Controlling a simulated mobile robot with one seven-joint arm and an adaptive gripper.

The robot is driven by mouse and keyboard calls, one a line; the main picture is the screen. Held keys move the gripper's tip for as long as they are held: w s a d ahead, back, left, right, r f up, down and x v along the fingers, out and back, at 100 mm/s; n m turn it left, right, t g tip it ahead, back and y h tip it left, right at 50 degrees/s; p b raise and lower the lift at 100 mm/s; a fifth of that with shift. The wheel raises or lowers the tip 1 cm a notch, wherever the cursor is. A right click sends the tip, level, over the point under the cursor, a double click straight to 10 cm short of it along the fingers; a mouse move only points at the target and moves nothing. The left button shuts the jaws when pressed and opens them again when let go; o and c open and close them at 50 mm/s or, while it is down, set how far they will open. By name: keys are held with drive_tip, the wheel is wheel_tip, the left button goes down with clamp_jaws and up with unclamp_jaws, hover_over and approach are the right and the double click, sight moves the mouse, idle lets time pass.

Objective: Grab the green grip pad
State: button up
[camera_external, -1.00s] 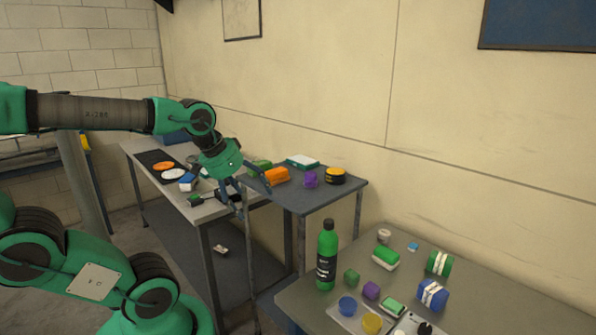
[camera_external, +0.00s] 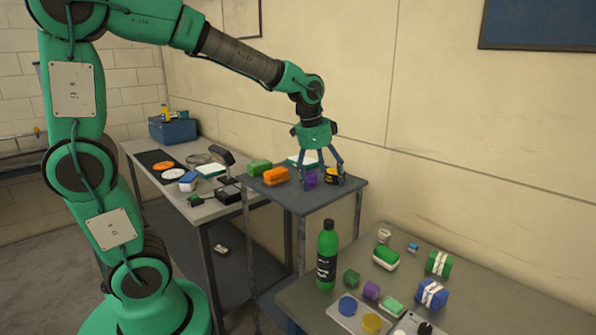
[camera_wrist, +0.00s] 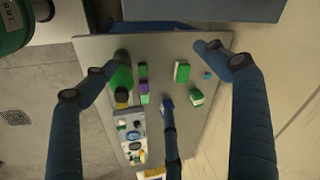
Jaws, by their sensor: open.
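Several green things are in view, and I cannot tell for certain which is the grip pad. A small flat green pad (camera_external: 391,306) lies on the near table; it shows light green in the wrist view (camera_wrist: 145,99). A green-and-white block (camera_external: 386,258) lies farther back there, also in the wrist view (camera_wrist: 182,72). A green cube (camera_external: 351,277) stands left of the pad. A green block (camera_external: 259,167) sits on the higher grey table. My gripper (camera_external: 322,181) is open and empty, pointing down. The wrist view shows its spread fingers (camera_wrist: 155,62) high above the near table.
A green bottle (camera_external: 327,255) stands at the near table's left. A purple block (camera_external: 371,290), a green-and-white roll (camera_external: 440,262) and a blue-and-white roll (camera_external: 432,294) are near the pad. A plate (camera_external: 345,314) holds blue and yellow discs. The wall borders the back.

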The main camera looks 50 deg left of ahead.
drive_tip(key=w+d+f+m+g+p, duration=0.1)
drive_tip(key=w+d+f+m+p, duration=0.4)
drive_tip(key=w+d, duration=0.4)
drive_tip(key=m+g+p, duration=0.2)
drive_tip(key=m, duration=0.2)
hover_over(385, 253)
wheel_tip(385, 253, down, 12)
drive_tip(key=shift+w+a, duration=0.1)
drive_tip(key=shift+a, duration=0.05)
drive_tip(key=shift+f+b, duration=0.35)
drive_tip(key=shift+f, duration=3.95)
drive_tip(key=shift+f+b, duration=0.35)
drive_tip(key=shift+f, duration=2.25)
